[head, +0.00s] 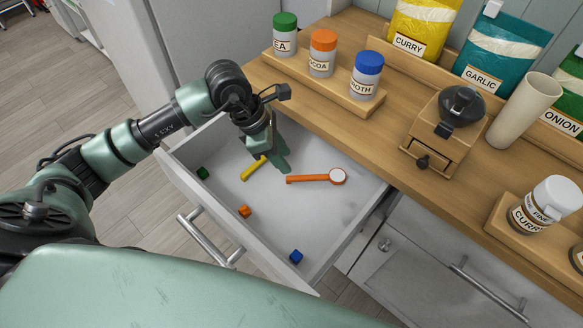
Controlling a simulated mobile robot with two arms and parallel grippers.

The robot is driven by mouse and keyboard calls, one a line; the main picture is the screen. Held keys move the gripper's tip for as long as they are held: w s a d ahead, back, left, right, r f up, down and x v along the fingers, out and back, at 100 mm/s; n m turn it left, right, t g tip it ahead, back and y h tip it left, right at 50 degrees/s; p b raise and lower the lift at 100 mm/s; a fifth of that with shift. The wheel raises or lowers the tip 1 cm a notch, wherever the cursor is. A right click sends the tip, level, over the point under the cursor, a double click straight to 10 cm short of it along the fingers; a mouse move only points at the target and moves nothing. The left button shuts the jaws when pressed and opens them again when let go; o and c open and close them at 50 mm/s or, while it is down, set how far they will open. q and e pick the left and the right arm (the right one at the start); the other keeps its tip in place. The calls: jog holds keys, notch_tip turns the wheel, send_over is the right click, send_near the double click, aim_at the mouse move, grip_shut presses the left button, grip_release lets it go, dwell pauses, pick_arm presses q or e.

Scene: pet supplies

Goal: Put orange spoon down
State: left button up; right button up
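The orange spoon (308,179) lies in the open drawer, its handle pointing left and its round bowl, pale inside, at the right end. My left gripper (261,153) points down over the back left part of the drawer, to the left of the orange spoon and apart from it. A yellow handle-like piece (253,169) shows just below the gripper. Its upper end is hidden by the gripper, and I cannot tell whether they touch. My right gripper is out of view.
On the wooden counter (288,89) stand several jars, a coffee grinder (437,130), a beige cylinder (524,110) and labelled bags. The drawer's right-hand floor is mostly clear.

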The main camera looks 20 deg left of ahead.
pick_arm(q)
jog(key=v, duration=0.4)
jog(key=shift+r, duration=0.15)
